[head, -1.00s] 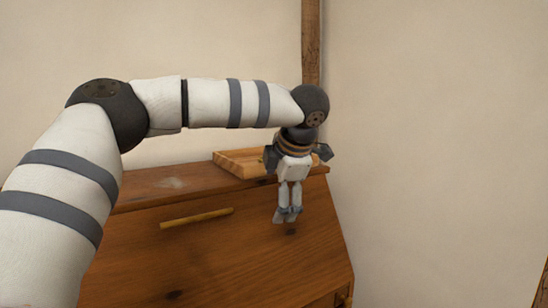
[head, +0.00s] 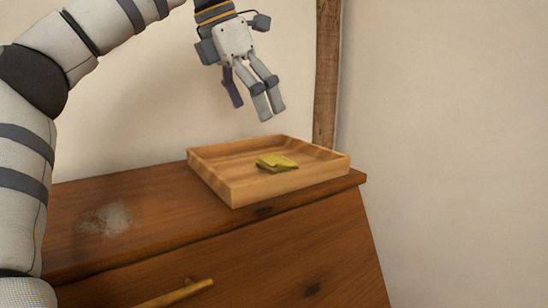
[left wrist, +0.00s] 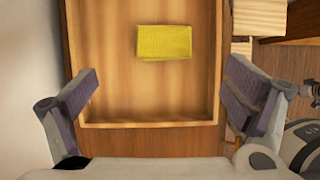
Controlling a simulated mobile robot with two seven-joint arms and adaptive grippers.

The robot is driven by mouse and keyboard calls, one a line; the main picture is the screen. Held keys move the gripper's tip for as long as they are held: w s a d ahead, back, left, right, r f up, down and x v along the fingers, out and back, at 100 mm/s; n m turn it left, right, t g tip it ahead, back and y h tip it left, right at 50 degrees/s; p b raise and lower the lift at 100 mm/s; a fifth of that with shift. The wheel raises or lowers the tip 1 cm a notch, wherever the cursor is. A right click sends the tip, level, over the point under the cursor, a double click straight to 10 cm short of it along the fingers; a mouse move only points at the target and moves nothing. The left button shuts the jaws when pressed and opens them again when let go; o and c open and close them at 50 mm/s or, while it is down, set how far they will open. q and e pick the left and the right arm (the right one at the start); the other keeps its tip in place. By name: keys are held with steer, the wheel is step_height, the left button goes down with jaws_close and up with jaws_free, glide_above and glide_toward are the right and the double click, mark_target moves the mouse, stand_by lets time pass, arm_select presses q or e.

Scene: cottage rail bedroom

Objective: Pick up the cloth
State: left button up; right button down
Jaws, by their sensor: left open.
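A small folded yellow cloth (head: 276,162) lies in a shallow wooden tray (head: 226,190) on top of a wooden cabinet. My left gripper (head: 260,108) is above the tray, pointing down, apart from the cloth and empty. In the left wrist view the cloth (left wrist: 164,42) lies flat on the tray floor, beyond the fingertips of the open left gripper (left wrist: 160,85). The tray's near wall (left wrist: 150,124) crosses between the two fingers. My right gripper is not in view.
The wooden cabinet (head: 150,245) has a pale dusty patch (head: 107,219) on its top, left of the tray. A wooden post (head: 327,75) and plain walls stand behind. The cabinet top left of the tray is clear of objects.

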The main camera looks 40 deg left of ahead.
mark_target(273, 155)
arm_select(q)
steer(key=x, duration=1)
steer(key=shift+s+d+f, duration=0.1)
steer(key=shift+d+f, duration=0.2)
steer(key=c, duration=1.1)
